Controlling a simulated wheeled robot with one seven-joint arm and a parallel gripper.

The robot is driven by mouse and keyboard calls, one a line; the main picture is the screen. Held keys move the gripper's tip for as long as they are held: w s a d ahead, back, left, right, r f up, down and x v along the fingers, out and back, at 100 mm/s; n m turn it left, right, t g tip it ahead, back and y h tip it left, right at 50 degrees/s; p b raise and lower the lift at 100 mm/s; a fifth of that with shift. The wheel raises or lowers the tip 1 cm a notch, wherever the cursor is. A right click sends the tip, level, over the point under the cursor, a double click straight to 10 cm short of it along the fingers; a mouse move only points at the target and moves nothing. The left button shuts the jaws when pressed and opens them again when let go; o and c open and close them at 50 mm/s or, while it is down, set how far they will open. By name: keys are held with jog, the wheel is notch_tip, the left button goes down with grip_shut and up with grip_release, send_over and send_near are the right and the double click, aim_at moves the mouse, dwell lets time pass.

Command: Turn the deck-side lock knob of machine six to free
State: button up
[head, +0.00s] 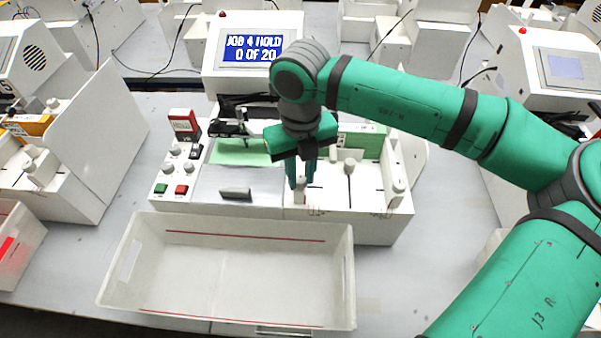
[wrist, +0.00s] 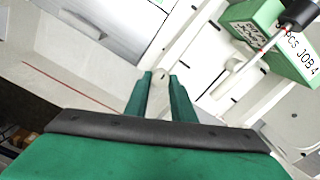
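The machine (head: 345,225) in front of me is white, with a screen (head: 250,47) reading "JOB 4 HOLD 0 OF 20". I cannot read a machine number on it. My gripper (head: 300,180) points down over the right half of its deck. Its two green fingers stand on either side of a small pale lock knob (head: 299,196). In the wrist view the knob (wrist: 161,78) fills the narrow gap between the fingertips (wrist: 162,90), and they look shut on it. Its lower part is hidden by the fingers. I cannot make out its lock or free marking.
A white empty tray (head: 228,305) stands in front of the machine. Other pale knobs (head: 398,188) stand to the right on the deck. A button panel (head: 172,185) is at the left. A green box (wrist: 262,38) lies behind the fingers. Similar machines stand on both sides.

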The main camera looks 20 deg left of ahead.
grip_shut()
jog(key=n, duration=0.3)
jog(key=shift+n, duration=0.4)
jog(key=n, duration=0.4)
jog(key=shift+w+n, duration=0.1)
jog(key=shift+n, duration=0.2)
jog(key=n, duration=0.4)
jog(key=shift+n, duration=2.8)
